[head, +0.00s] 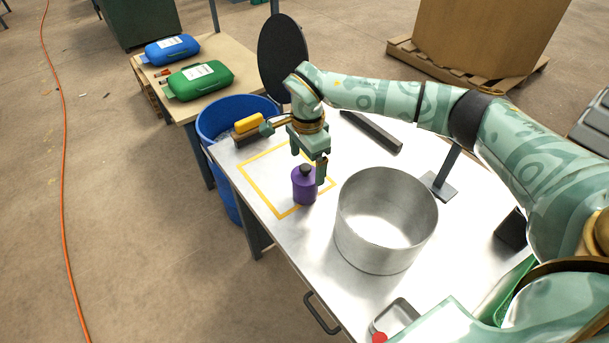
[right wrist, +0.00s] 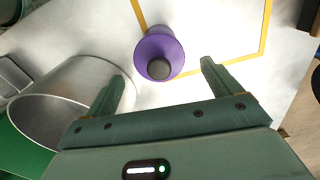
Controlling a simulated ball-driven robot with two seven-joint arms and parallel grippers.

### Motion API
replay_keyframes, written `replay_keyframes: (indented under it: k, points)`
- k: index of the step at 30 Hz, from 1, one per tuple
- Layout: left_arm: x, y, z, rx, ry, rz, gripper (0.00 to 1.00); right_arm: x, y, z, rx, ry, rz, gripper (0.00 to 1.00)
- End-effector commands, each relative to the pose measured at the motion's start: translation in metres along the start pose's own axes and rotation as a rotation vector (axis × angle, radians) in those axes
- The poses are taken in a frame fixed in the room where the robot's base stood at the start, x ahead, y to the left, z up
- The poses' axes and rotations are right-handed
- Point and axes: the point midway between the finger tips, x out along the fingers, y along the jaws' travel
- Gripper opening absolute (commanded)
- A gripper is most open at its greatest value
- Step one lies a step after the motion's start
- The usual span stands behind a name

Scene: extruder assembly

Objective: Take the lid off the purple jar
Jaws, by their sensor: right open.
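The purple jar (head: 304,190) stands upright on the metal table, on or beside the right line of the yellow outlined square. Its dark round lid (head: 306,169) is on top. My right gripper (head: 312,168) is open right above and around the jar's top in the head view. In the right wrist view, the jar (right wrist: 161,45) and its lid (right wrist: 159,69) show between and just beyond the open fingers (right wrist: 162,74). My left gripper is not in view.
A large open metal cylinder (head: 385,222) stands close to the right of the jar. A yellow block (head: 249,122) lies at the table's far left corner, near a blue bin (head: 235,105). A dark bar (head: 371,131) lies at the back. The yellow square's inside is mostly clear.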

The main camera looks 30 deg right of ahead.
Motion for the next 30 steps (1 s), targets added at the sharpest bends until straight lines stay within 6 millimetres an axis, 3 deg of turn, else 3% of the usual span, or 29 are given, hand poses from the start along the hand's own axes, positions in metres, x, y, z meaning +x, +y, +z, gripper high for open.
replay_keyframes:
  k: [1,3,10,11,15,16,25,30]
  points:
    - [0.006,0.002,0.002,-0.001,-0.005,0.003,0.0,0.015,0.001,0.0,0.0,-0.001,0.006,0.9]
    - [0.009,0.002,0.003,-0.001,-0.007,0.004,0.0,0.023,0.001,0.0,0.0,0.0,0.005,0.9]
    - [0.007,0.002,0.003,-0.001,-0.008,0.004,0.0,0.023,0.0,0.0,0.0,0.0,0.0,0.9]
    - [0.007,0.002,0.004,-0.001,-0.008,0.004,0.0,0.023,0.0,0.0,0.0,0.0,0.0,0.84]
    - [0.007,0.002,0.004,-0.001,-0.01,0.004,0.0,0.023,0.0,0.0,0.0,0.0,0.001,0.45]
    - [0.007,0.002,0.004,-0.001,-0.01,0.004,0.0,0.023,0.0,0.0,0.0,0.0,0.001,0.42]
    - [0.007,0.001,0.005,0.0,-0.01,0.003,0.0,0.021,0.0,0.0,0.0,0.001,0.0,0.42]
    - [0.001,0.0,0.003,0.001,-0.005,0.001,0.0,0.006,-0.001,0.0,0.0,0.001,-0.004,0.42]
